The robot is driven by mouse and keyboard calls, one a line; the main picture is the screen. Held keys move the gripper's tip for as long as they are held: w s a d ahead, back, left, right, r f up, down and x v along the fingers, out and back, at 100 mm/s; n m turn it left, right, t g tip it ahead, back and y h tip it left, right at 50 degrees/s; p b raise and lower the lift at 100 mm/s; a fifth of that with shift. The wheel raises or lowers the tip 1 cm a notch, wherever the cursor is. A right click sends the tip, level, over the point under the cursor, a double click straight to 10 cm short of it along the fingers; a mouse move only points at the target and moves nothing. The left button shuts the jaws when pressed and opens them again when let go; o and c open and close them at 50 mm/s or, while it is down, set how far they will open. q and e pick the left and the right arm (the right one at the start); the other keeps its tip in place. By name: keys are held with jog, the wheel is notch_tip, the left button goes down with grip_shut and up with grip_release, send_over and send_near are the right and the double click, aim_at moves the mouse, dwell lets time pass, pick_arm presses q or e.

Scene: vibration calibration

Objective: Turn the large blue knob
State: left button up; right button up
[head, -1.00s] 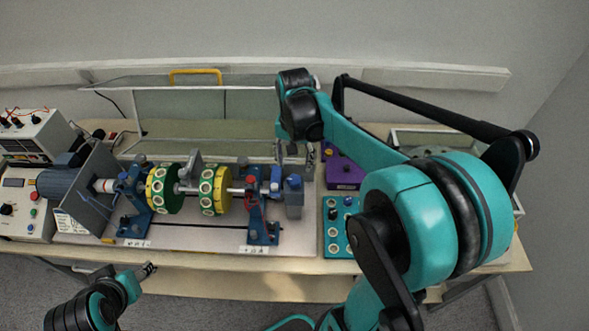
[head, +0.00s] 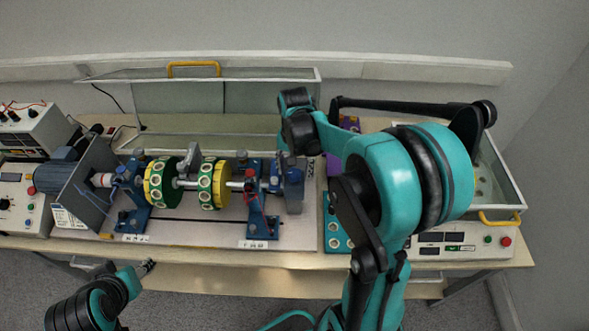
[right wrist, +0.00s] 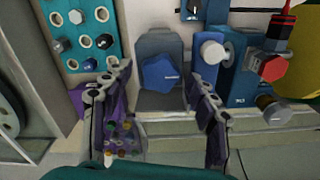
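The large blue knob (right wrist: 162,73) is star-shaped and sits on a grey block (right wrist: 160,100) in the right wrist view. In the head view the grey block (head: 294,196) stands at the right end of the shaft rig, and my right gripper covers most of the knob. My right gripper (right wrist: 158,110) is open, with one finger on each side of the knob and apart from it. It also shows in the head view (head: 291,166), above the block. My left gripper (head: 149,267) is low at the table's front edge, too small to tell its state.
A teal panel (right wrist: 83,40) with several small knobs stands close beside the block. On the other side are a blue bracket with a red hexagonal knob (right wrist: 270,66) and the green and yellow discs (head: 214,184). An open clear cover (head: 180,125) stands behind.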

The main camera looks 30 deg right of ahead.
jog(key=c, duration=1.1)
jog(key=shift+o, duration=0.2)
jog(key=shift+n, duration=3)
jog(key=o, duration=1.2)
jog(key=shift+c, duration=0.2)
